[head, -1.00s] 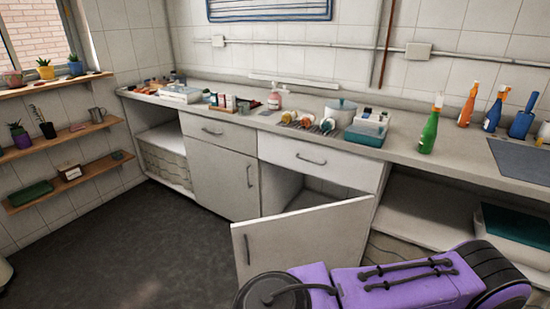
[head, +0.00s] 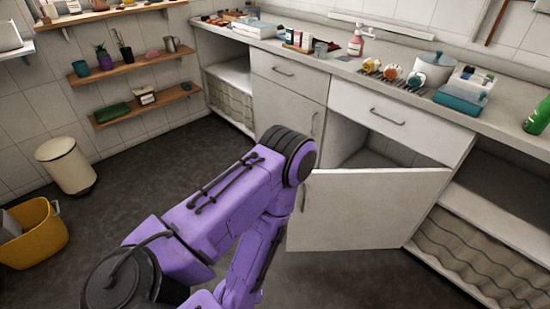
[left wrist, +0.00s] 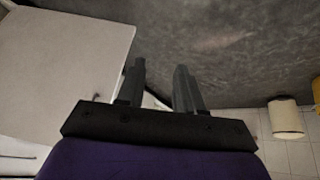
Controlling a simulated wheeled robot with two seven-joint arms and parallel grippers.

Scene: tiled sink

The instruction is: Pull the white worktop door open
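The white worktop door (head: 372,205) stands swung partly open below a drawer in the head view, hinged on its right, with the cabinet opening visible above and behind it. Its dark handle (head: 304,198) is near the free left edge, close beside my purple arm. In the left wrist view a white panel, apparently this door (left wrist: 65,65), fills the upper left. My left gripper (left wrist: 161,72) has its two dark fingers apart with nothing between them; floor shows beyond. The panel is left of the fingers. The left gripper itself is hidden in the head view. My right gripper is not in view.
A closed cabinet door (head: 286,105) is left of the open one. The worktop above holds bottles, a pot (head: 433,68) and boxes. A cream bin (head: 66,165) and yellow bucket (head: 35,238) stand at left. Dark floor (head: 150,180) is clear between.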

